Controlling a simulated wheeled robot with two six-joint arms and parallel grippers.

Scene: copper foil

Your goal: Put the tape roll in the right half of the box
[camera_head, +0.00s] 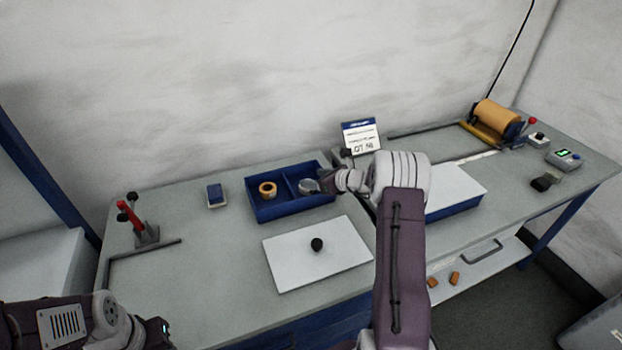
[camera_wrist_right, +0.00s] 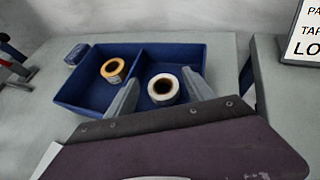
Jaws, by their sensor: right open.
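The blue box (camera_head: 296,209) stands on the grey bench, split by a divider into two halves; it also shows in the right wrist view (camera_wrist_right: 95,99). A tan-orange tape roll (camera_head: 267,188) lies in its left half, also in the wrist view (camera_wrist_right: 113,68). A white-grey roll with a dark core (camera_head: 307,186) lies in the right half, also in the wrist view (camera_wrist_right: 163,90). My right gripper (camera_head: 322,183) is at the right half, its open fingers either side of the white-grey roll (camera_wrist_right: 160,76); contact cannot be told. My left gripper (camera_head: 158,335) is low at the left, its fingers unclear.
A white board with a black knob (camera_head: 317,266) lies in front of the box. A small blue block (camera_head: 216,195) is left of it, a sign (camera_head: 361,136) behind right. A red-handled clamp (camera_head: 135,220) stands at the left. A copper-coloured roll (camera_head: 497,117) sits far right.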

